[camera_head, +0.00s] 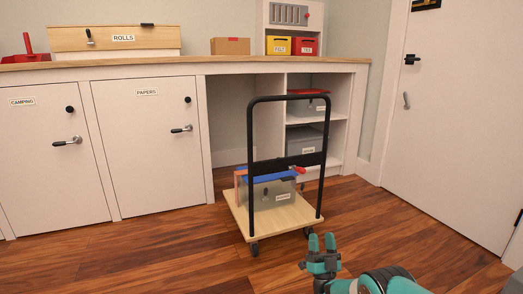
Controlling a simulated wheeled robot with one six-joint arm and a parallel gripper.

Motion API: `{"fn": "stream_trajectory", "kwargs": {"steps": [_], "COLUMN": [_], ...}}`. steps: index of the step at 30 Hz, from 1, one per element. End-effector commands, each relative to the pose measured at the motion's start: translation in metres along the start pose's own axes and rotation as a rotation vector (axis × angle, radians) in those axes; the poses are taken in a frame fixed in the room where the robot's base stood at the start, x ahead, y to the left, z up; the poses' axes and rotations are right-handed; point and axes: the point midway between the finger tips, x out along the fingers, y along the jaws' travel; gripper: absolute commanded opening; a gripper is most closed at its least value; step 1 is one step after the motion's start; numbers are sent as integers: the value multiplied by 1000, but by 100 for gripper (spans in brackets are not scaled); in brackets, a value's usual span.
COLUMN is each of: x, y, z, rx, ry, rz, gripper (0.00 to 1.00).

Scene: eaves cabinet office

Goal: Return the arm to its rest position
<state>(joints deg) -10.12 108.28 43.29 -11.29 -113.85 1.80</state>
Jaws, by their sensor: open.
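My gripper (322,243) shows at the bottom of the view, right of centre, at the end of my teal and grey arm. Its two fingers point up and stand apart, with nothing between them. It is in front of and to the right of the trolley (236,207), and looks apart from it. The lower part of my arm runs out of the bottom edge of the picture.
White cabinets labelled CAMPING (45,160) and PAPERS (150,150) line the left. A white door (450,130) stands right. Wooden floor (150,262) is clear at front left.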

Motion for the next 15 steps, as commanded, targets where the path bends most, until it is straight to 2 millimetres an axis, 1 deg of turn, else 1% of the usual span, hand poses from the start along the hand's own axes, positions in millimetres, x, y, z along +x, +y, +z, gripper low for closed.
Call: {"fn": "stream_trajectory", "kwargs": {"steps": [1, 4, 7, 10, 14, 15], "x": [9, 25, 43, 67, 104, 117], "y": [-13, -31, -40, -46, -55, -59], "z": [4, 12, 17, 20, 22, 22], "rx": [14, 36, 46, 52, 63, 65], "ry": [-20, -63, -112, -175, -278, -316], "rz": [-10, -24, -31, -34, -41, -43], "gripper": [51, 51, 51, 51, 51, 51]}}
